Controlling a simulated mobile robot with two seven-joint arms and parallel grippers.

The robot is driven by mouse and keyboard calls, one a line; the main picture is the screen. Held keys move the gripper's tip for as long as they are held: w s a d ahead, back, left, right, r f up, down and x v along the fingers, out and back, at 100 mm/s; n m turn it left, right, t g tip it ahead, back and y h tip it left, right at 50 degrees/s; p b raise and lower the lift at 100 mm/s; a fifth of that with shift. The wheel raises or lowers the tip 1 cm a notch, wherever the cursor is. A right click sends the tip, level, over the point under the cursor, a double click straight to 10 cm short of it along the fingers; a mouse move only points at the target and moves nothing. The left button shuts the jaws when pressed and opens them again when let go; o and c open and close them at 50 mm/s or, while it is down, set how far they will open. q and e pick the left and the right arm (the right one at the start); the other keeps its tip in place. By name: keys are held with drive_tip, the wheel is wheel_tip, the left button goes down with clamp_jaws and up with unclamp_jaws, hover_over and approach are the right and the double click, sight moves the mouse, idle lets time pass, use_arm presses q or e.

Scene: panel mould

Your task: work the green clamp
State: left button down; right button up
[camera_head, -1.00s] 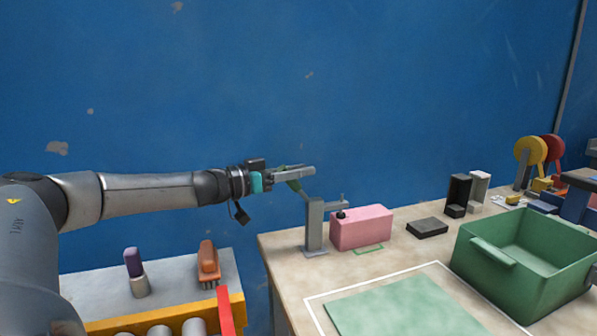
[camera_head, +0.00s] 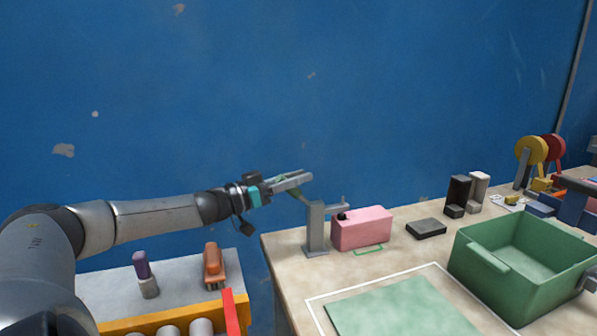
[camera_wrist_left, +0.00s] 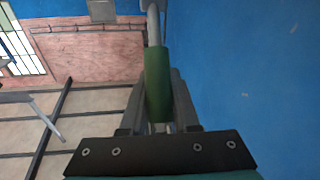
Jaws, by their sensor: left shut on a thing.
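The clamp (camera_head: 316,228) is a grey upright post on the table's left corner, with a short arm reaching right over a pink block (camera_head: 362,228). Its green handle (camera_wrist_left: 157,85) lies between the fingers of my left gripper (camera_head: 298,181), which is shut on it. In the left wrist view the green grip and its grey rod run up between the fingers. In the head view the gripper is just above and left of the post, and the fingers hide most of the handle.
A black block (camera_head: 426,228) and a green bin (camera_head: 470,262) stand to the right on the table. A green mat (camera_head: 400,310) lies in front. A lower bench (camera_head: 185,283) at left holds a purple-topped item (camera_head: 142,268) and an orange brush (camera_head: 213,264). The blue wall is close behind.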

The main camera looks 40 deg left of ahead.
use_arm(q)
drive_tip(key=shift+s+a+t+p, duration=0.15)
drive_tip(key=shift+a+t+p, duration=0.1)
drive_tip(key=shift+t+p, duration=0.15)
drive_tip(key=shift+s+a+f+n+t, duration=0.1)
drive_tip(key=shift+s+f+n+t, duration=0.1)
drive_tip(key=shift+f+n+t, duration=0.1)
drive_tip(key=shift+s+a+f+t+b, duration=0.15)
drive_tip(key=shift+s+f+t+b, duration=0.1)
drive_tip(key=shift+s+t+b, duration=0.35)
drive_tip(key=shift+w, duration=0.15)
use_arm(e)
drive_tip(key=shift+s+d+f, duration=0.15)
drive_tip(key=shift+s+f, duration=0.05)
drive_tip(key=shift+s, duration=0.1)
use_arm(q)
drive_tip(key=c, duration=0.7)
unclamp_jaws()
drive_tip(key=shift+h, duration=0.4)
drive_tip(key=shift+o, duration=0.2)
drive_tip(key=shift+p, duration=0.35)
use_arm(e)
drive_tip(key=shift+r, duration=0.1)
